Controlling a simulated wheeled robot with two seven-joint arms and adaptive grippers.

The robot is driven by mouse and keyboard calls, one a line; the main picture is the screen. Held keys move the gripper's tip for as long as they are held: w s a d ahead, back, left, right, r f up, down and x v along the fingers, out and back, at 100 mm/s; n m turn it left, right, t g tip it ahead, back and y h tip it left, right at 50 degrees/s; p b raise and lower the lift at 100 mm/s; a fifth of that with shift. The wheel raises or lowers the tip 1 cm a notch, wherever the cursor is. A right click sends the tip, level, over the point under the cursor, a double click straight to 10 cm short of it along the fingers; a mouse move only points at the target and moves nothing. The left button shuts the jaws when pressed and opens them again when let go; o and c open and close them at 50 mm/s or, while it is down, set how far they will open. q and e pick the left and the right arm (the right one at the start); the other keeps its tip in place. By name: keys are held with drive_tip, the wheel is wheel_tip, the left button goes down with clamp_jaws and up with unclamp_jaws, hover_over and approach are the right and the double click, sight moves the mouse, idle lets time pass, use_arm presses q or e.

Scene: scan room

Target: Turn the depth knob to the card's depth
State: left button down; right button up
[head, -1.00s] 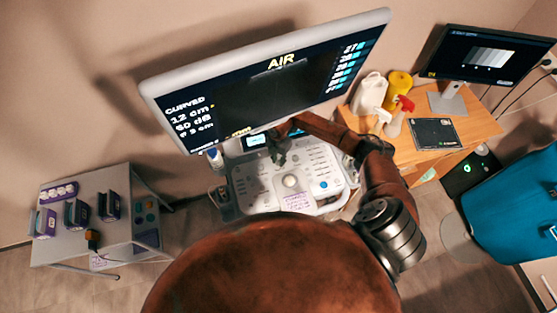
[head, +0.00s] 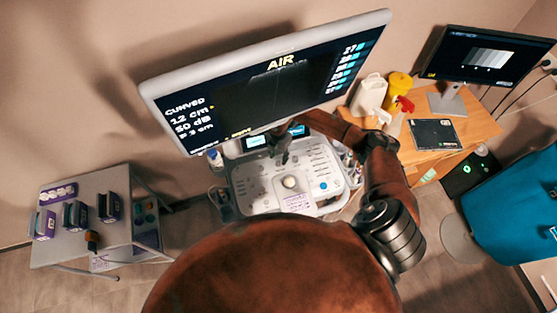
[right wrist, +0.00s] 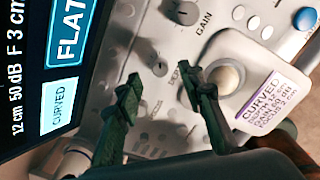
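The ultrasound console (head: 245,185) stands below its large monitor (head: 270,85). In the right wrist view, a small dark knob (right wrist: 160,68) sits beside the partly hidden DEPTH label (right wrist: 179,73). My right gripper (right wrist: 162,82) is open and empty, its two green fingertips on either side of that knob; contact cannot be told. The gripper also shows small and dark over the console in the head view (head: 284,157). The card (right wrist: 265,100) reads CURVED and seems to say depth 12 cm. The monitor reads CURVED, 12 cm. My left gripper is not in view.
The larger GAIN knob (right wrist: 182,12) lies beyond the fingers. A pale round trackball (right wrist: 226,76) is close to the right finger. A small touchscreen (right wrist: 62,105) is at left. A side cart (head: 85,215) and wooden desk (head: 470,125) flank the console.

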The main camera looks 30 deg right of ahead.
sight(278, 162)
drive_tip(key=shift+r, duration=1.8)
